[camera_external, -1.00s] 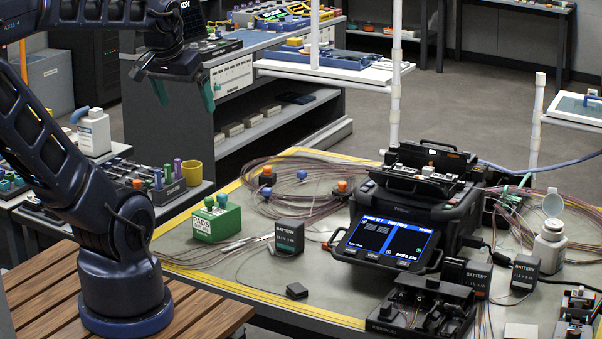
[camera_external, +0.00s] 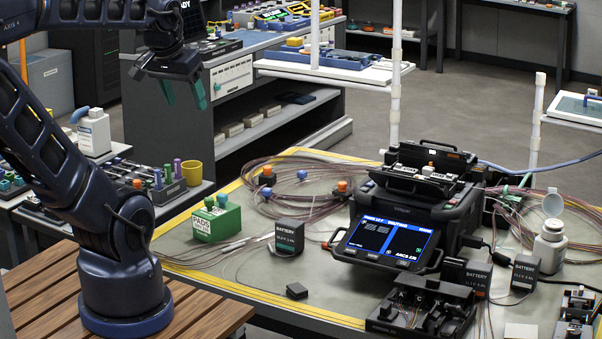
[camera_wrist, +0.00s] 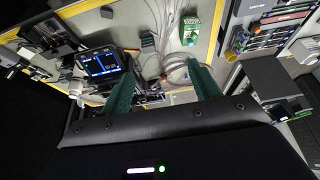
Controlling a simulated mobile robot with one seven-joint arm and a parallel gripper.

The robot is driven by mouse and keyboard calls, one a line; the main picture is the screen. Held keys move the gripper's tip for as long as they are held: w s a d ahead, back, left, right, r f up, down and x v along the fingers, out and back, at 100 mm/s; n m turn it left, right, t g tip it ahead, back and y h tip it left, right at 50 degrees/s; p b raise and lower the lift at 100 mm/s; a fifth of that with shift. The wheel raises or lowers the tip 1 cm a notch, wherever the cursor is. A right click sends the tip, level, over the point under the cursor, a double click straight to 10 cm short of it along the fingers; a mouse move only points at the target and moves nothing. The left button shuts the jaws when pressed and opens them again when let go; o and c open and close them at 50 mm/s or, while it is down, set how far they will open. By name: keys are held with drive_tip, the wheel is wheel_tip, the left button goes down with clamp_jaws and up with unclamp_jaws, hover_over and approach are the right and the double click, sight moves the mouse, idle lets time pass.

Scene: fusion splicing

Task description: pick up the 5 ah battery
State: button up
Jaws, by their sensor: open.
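Three dark boxes labelled BATTERY are on the work table. One (camera_external: 289,237) stands alone between the green box and the splicer; it also shows in the wrist view (camera_wrist: 148,42). Two more stand right of the splicer screen, one (camera_external: 476,277) partly behind a black fixture and one (camera_external: 524,272) further right. Their smaller print is too small to read surely. My gripper (camera_external: 184,104) is open and empty, high above and left of the table's back edge, far from every battery. Its green fingers are spread apart in the wrist view (camera_wrist: 162,88).
The fusion splicer (camera_external: 400,225) has its screen lit. A green box (camera_external: 217,220) stands left of the lone battery. A small black block (camera_external: 297,290) lies in front. Coiled fibre (camera_external: 300,180) and loose cables cross the table. White posts (camera_external: 396,80) rise behind.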

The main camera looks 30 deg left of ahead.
wheel_tip(320, 180, up, 5)
drive_tip(key=w+d+r+m, duration=0.2)
drive_tip(key=w+d+m, duration=0.2)
drive_tip(key=w+d, duration=0.4)
drive_tip(key=w+d+r+m, duration=0.3)
drive_tip(key=w+d, duration=0.5)
drive_tip(key=d, duration=0.1)
drive_tip(key=m+g+h, duration=0.4)
drive_tip(key=m, duration=0.6)
hover_over(480, 280)
drive_tip(key=w+a, duration=0.1)
drive_tip(key=a, duration=0.4)
wheel_tip(480, 280, down, 40)
drive_tip(key=f, duration=0.1)
drive_tip(key=shift+h, duration=0.3)
drive_tip(key=shift+w+d+x, duration=0.1)
drive_tip(key=shift+x, duration=2.6)
drive_tip(key=shift+w+d+x, duration=0.1)
drive_tip(key=shift+d+x, duration=0.05)
drive_tip(key=shift+x, duration=2.55)
drive_tip(key=shift+r, duration=0.1)
drive_tip(key=shift+c, duration=0.2)
